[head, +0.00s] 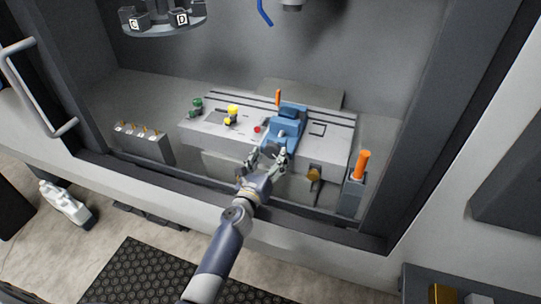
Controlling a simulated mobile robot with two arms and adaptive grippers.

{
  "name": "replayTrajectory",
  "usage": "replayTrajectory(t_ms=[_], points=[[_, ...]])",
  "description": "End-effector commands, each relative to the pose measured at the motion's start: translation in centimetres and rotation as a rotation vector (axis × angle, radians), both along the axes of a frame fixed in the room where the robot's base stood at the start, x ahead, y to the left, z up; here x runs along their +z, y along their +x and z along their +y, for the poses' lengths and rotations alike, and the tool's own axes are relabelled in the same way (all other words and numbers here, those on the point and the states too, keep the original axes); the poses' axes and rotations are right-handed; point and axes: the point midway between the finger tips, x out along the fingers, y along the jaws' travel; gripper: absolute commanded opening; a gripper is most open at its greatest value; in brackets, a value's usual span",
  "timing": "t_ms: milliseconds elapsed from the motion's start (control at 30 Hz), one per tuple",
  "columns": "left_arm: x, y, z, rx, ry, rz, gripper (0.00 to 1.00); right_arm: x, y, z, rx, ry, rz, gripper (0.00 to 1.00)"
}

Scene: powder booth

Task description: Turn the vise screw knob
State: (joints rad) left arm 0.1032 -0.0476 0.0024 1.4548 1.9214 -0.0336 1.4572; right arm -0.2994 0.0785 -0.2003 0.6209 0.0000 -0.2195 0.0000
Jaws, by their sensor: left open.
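The blue vise (287,123) stands on the grey machine table (335,140) inside the booth. My left gripper (267,157) is open, with its two fingers spread just in front of the near end of the vise, at the table's front edge. I cannot make out the screw knob clearly; the fingers cover part of that area. I cannot tell whether the fingers touch the vise. My right gripper is not in view.
A brass-coloured round part (314,174) sits on the table's front, right of my gripper. An orange handle (362,164) stands further right. A yellow item (232,113) and a green item (196,106) are left on the table. A grey rack (145,143) stands at left.

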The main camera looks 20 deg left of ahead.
Motion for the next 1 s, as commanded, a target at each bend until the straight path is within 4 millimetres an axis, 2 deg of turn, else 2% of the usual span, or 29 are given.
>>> replayTrajectory(t_ms=[167, 467, 667, 1000], points=[[0.00, 1.18, -0.06, 0.000, 0.000, 0.000, 0.66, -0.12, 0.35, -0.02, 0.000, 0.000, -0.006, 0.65], [0.00, 1.32, -0.05, 0.000, 0.001, 0.000, 0.66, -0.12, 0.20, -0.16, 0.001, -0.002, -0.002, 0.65], [0.00, 1.31, -0.06, 0.000, 0.001, 0.000, 0.23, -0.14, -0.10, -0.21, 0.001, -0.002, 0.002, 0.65], [0.00, 1.31, -0.06, 0.000, 0.023, -0.001, 0.22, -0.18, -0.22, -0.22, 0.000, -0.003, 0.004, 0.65]])
